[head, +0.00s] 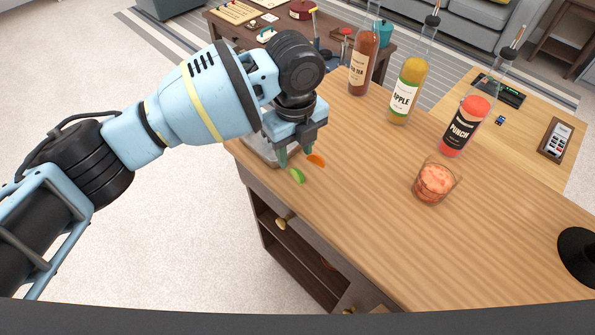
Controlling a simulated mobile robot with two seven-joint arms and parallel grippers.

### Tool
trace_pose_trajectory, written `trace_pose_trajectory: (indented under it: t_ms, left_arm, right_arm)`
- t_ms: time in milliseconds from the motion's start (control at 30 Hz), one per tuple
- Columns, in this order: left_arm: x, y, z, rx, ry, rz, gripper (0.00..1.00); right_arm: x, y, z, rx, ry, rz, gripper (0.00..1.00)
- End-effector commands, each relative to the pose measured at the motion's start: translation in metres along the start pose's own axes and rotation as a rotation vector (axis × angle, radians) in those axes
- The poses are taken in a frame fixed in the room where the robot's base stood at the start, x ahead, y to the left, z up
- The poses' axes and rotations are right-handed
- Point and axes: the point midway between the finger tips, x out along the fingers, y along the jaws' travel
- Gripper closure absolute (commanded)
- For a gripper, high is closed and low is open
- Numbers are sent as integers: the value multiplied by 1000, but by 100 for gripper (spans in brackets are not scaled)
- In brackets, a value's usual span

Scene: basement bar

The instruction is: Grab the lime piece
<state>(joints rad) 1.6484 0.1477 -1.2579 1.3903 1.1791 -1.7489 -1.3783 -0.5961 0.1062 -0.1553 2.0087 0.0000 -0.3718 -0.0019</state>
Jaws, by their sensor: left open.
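The lime piece (297,176) is a small green wedge at the left edge of the wooden counter (360,165), in the left-middle of the head view. My left gripper (296,153) points down just above and behind it in the picture. It is open. One teal finger shows close to the lime; the other is partly hidden by the gripper body. I cannot tell whether a finger touches the lime. My right gripper is not in view.
An orange piece (316,160) lies close to the lime, beside the gripper. A grey tray (258,153) is partly hidden behind the gripper. A glass (435,182) and bottles labelled apple (404,95) and punch (466,128) stand right. The counter's near part is clear.

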Motion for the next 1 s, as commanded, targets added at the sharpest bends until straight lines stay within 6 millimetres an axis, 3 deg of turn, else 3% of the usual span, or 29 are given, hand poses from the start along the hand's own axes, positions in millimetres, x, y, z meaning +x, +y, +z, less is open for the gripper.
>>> trace_pose_trajectory:
  t_ms: [200, 533, 833, 1000]
  left_arm:
    - [7, 0, -1, 0, -1, 0, 57]
    - [49, -3, -6, 0, -1, 0, 57]
    - [54, -3, -5, 0, -2, -1, 57]
    - [54, -3, -5, 0, -2, -1, 76]
  right_arm:
    - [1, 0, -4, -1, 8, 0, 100]
    - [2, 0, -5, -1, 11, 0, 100]
    - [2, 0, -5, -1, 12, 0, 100]
    - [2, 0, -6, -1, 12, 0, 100]
